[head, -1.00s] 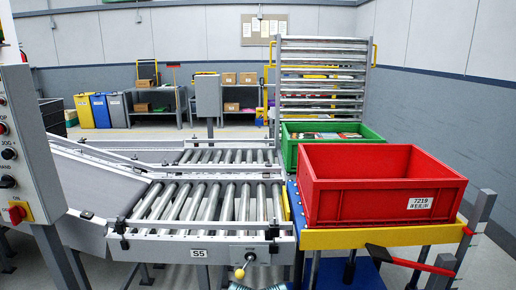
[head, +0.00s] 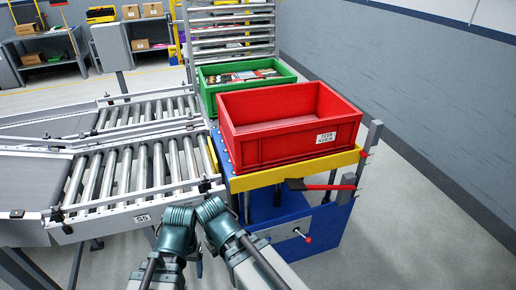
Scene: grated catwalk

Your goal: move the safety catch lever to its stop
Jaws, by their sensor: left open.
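A small lever with a red ball knob (head: 308,240) shows on the low front of the blue lift frame (head: 280,222). No label shows which is the safety catch lever. My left gripper (head: 178,216) is open and empty in front of the conveyor, left of both levers and apart from them. My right gripper (head: 211,210) is beside it, pointing up; its fingers are not clear. The grippers hide part of the conveyor's front end.
A red crate (head: 275,150) stands on the lift, with a green crate (head: 205,98) holding items behind it. Roller conveyors (head: 130,172) lie to the left. A grey post (head: 368,145) rises at the lift's right corner. The floor (head: 400,240) to the right is clear.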

